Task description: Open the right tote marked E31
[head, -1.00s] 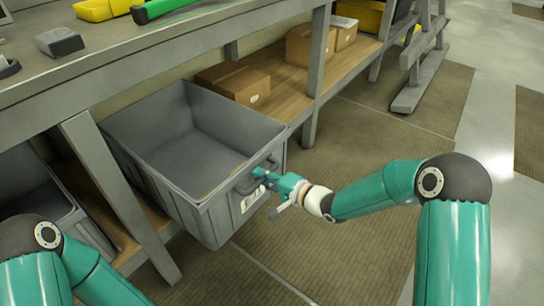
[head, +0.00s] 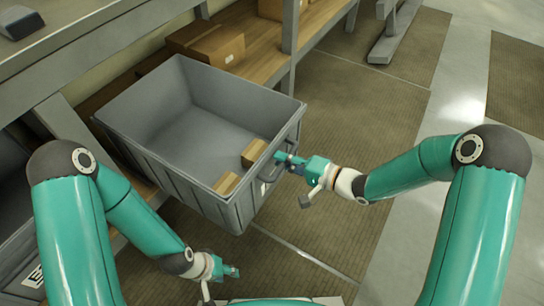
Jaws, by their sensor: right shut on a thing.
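The right tote (head: 165,162) is a grey open-topped bin, pulled well out from the lower shelf under the bench. Two small brown boxes, one nearer the handle (head: 254,152) and one at the front corner (head: 227,184), lie inside it. My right gripper (head: 283,162) is shut on the tote's front handle (head: 270,168). A white label (head: 264,188) on the front is partly hidden; its text cannot be read. My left gripper (head: 230,271) hangs low in front of the tote, apart from it and empty; its finger gap is too small to judge.
Another grey tote (head: 22,262) sits at the left, partly behind my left arm, with a label on it. Cardboard boxes (head: 205,42) stand on the wooden shelf behind. A bench leg (head: 62,118) stands left of the tote. The floor at right is clear.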

